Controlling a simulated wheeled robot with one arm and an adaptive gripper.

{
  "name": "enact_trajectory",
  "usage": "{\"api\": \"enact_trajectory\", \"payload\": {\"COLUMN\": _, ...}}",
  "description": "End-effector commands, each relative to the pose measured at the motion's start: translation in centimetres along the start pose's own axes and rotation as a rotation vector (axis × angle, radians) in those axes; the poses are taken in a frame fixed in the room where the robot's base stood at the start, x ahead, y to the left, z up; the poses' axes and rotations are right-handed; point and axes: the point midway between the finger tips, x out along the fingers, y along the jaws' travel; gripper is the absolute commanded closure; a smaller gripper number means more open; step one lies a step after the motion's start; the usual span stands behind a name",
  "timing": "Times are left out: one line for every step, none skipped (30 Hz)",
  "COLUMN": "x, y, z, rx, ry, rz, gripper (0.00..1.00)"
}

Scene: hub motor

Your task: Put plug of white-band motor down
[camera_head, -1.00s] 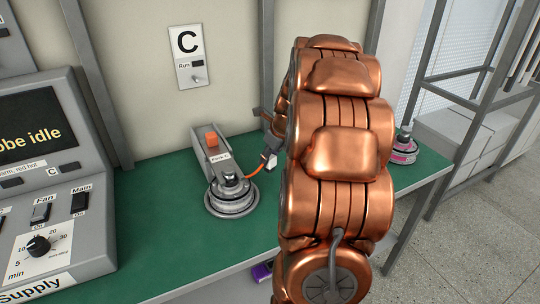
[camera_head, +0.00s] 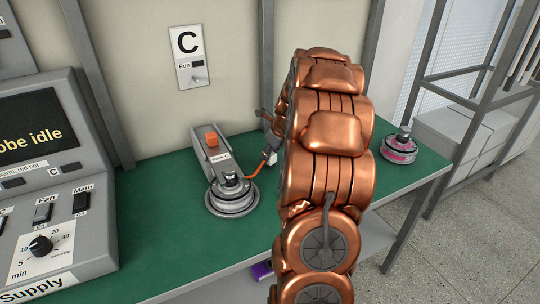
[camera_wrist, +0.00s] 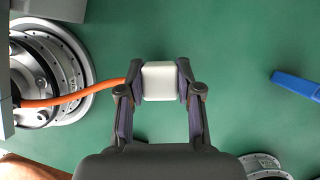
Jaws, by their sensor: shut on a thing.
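The motor (camera_head: 232,193) with the orange cable (camera_head: 256,171) sits in the grey fork stand on the green bench; its band looks pale. In the wrist view this motor (camera_wrist: 62,70) is at the left, partly cut off. The cable runs from it to a white plug (camera_wrist: 158,82). My gripper (camera_wrist: 160,84) is shut on the plug, one finger on each side, above the green surface. In the head view the plug (camera_head: 271,157) shows just left of my copper arm, which hides most of the gripper. I cannot tell the plug's height above the bench.
A pink-banded motor (camera_head: 400,149) stands at the bench's right end. A blue object (camera_wrist: 297,84) lies right of the plug, and another round metal part (camera_wrist: 264,166) is at the lower right. The supply console (camera_head: 50,190) fills the left.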

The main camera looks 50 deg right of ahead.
Motion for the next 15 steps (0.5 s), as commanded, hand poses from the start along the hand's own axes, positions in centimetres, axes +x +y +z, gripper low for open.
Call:
{"api": "enact_trajectory", "payload": {"x": 0.41, "y": 0.08, "z": -0.19, "rx": 0.000, "ry": 0.001, "rz": 0.002, "gripper": 1.00}}
{"api": "enact_trajectory", "payload": {"x": 0.56, "y": 0.06, "z": -0.24, "rx": -0.001, "ry": 0.001, "rz": 0.001, "gripper": 1.00}}
{"api": "enact_trajectory", "payload": {"x": 0.65, "y": 0.03, "z": -0.28, "rx": -0.001, "ry": 0.000, "rz": -0.001, "gripper": 1.00}}
{"api": "enact_trajectory", "payload": {"x": 0.67, "y": 0.01, "z": -0.28, "rx": -0.001, "ry": 0.000, "rz": -0.001, "gripper": 1.00}}
{"api": "enact_trajectory", "payload": {"x": 0.67, "y": 0.00, "z": -0.28, "rx": -0.002, "ry": 0.000, "rz": -0.002, "gripper": 1.00}}
{"api": "enact_trajectory", "payload": {"x": 0.65, "y": -0.01, "z": -0.26, "rx": -0.002, "ry": 0.000, "rz": -0.002, "gripper": 1.00}}
{"api": "enact_trajectory", "payload": {"x": 0.64, "y": -0.01, "z": -0.26, "rx": -0.002, "ry": 0.000, "rz": -0.002, "gripper": 1.00}}
{"api": "enact_trajectory", "payload": {"x": 0.65, "y": 0.00, "z": -0.26, "rx": -0.002, "ry": 0.000, "rz": -0.002, "gripper": 1.00}}
{"api": "enact_trajectory", "payload": {"x": 0.64, "y": -0.01, "z": -0.26, "rx": -0.002, "ry": 0.000, "rz": -0.002, "gripper": 1.00}}
{"api": "enact_trajectory", "payload": {"x": 0.65, "y": 0.00, "z": -0.26, "rx": -0.002, "ry": 0.000, "rz": -0.002, "gripper": 1.00}}
{"api": "enact_trajectory", "payload": {"x": 0.69, "y": 0.00, "z": -0.28, "rx": -0.002, "ry": 0.000, "rz": -0.002, "gripper": 1.00}}
{"api": "enact_trajectory", "payload": {"x": 0.75, "y": 0.00, "z": -0.30, "rx": -0.002, "ry": 0.000, "rz": -0.001, "gripper": 1.00}}
{"api": "enact_trajectory", "payload": {"x": 0.82, "y": 0.01, "z": -0.33, "rx": -0.002, "ry": 0.000, "rz": -0.001, "gripper": 1.00}}
{"api": "enact_trajectory", "payload": {"x": 0.89, "y": 0.01, "z": -0.36, "rx": -0.002, "ry": 0.000, "rz": -0.001, "gripper": 1.00}}
{"api": "enact_trajectory", "payload": {"x": 0.92, "y": -0.02, "z": -0.36, "rx": -0.002, "ry": 0.000, "rz": -0.002, "gripper": 0.63}}
